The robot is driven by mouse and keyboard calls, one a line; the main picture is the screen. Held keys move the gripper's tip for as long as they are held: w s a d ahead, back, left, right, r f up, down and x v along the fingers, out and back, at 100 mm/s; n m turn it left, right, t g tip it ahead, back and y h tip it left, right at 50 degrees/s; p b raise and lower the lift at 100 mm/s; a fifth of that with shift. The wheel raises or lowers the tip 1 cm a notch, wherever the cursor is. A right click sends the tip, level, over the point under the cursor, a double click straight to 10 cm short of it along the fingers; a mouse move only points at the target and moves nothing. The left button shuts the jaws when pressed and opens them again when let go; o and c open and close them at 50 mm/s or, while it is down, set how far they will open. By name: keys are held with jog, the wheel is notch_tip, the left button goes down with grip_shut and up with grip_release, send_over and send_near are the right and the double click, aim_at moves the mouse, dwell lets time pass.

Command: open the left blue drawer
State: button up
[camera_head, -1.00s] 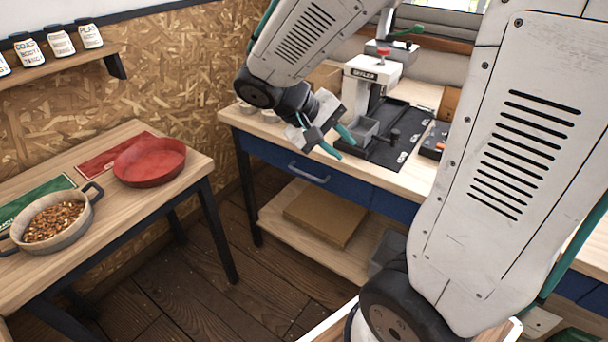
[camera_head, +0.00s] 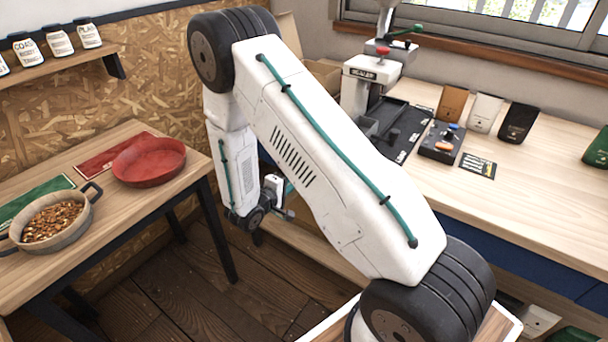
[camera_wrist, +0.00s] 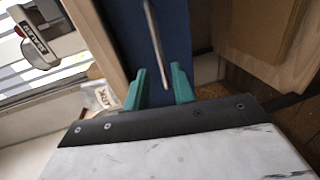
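In the wrist view the left blue drawer's front (camera_wrist: 172,22) runs up the middle, with its grey bar handle (camera_wrist: 154,38) along it. My gripper (camera_wrist: 159,70) faces this front with its two teal fingers apart. The handle's near end shows between the fingers; I cannot tell whether they reach around it or touch it. The drawer looks shut. In the head view my gripper (camera_head: 284,193) shows only in part beside my forearm, low in front of the bench. My arm hides most of the drawer front and the handle there.
The bench top (camera_head: 545,190) carries a sealer (camera_head: 372,72), a black mat, pouches and a small device (camera_head: 442,142). A side table at left holds a red bowl (camera_head: 149,161) and a pot of beans (camera_head: 50,222). Open floor lies between.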

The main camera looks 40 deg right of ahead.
jog(key=x, duration=0.7)
jog(key=shift+d, duration=0.25)
grip_shut()
